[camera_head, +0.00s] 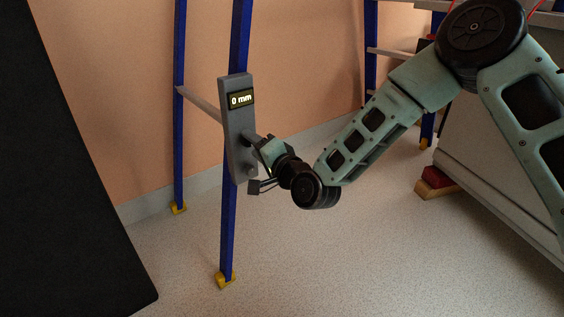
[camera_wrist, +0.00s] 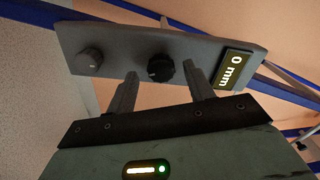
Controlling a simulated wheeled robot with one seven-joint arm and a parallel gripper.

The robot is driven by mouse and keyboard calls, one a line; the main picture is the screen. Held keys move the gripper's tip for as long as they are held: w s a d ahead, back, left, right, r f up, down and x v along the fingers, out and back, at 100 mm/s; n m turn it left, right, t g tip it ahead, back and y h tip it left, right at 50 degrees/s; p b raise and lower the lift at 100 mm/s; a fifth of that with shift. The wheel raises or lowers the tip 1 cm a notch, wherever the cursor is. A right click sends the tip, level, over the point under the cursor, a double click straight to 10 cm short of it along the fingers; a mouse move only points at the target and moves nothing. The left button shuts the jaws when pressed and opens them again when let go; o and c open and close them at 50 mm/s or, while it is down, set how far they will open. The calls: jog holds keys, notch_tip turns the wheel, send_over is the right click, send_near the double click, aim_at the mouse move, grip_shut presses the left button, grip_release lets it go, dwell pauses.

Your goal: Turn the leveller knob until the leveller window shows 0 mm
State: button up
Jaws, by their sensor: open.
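The leveller is a grey panel (camera_head: 237,110) fixed on a blue upright in the head view. Its window (camera_head: 240,98) reads 0 mm, and the window also shows in the wrist view (camera_wrist: 232,69) with the same reading. In the wrist view the panel carries a dark ribbed knob (camera_wrist: 160,68) near its middle and a smaller grey knob (camera_wrist: 89,60) towards its left end. My gripper (camera_wrist: 160,80) is open, its two fingers on either side of the dark knob and apart from it in the picture.
Blue uprights with yellow feet (camera_head: 226,281) stand on the pale floor. A large dark panel (camera_head: 70,190) fills the left. A grey cabinet (camera_head: 490,190) stands at the right, near a red and wooden block (camera_head: 437,184). The floor in front is clear.

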jog(key=p+v, duration=0.3)
jog(key=v, duration=1.2)
jog(key=shift+s+d, duration=0.15)
jog(key=shift+d, duration=0.05)
jog(key=s+a+f+n+g+h, duration=0.1)
jog(key=s+a+n+g+h, duration=0.2)
jog(key=s+n+g, duration=0.6)
jog(key=s+d+r+n+g+h, duration=0.3)
jog(key=s+d+r, duration=0.15)
jog(key=s, duration=0.35)
jog(key=s+d+r+n+g+h, duration=0.3)
jog(key=s+d, duration=0.2)
jog(key=s, duration=0.2)
notch_tip(320, 180, up, 37)
jog(key=s+p, duration=0.1)
jog(key=p, duration=3.7)
jog(key=shift+r, duration=0.15)
jog(key=shift+d, duration=0.1)
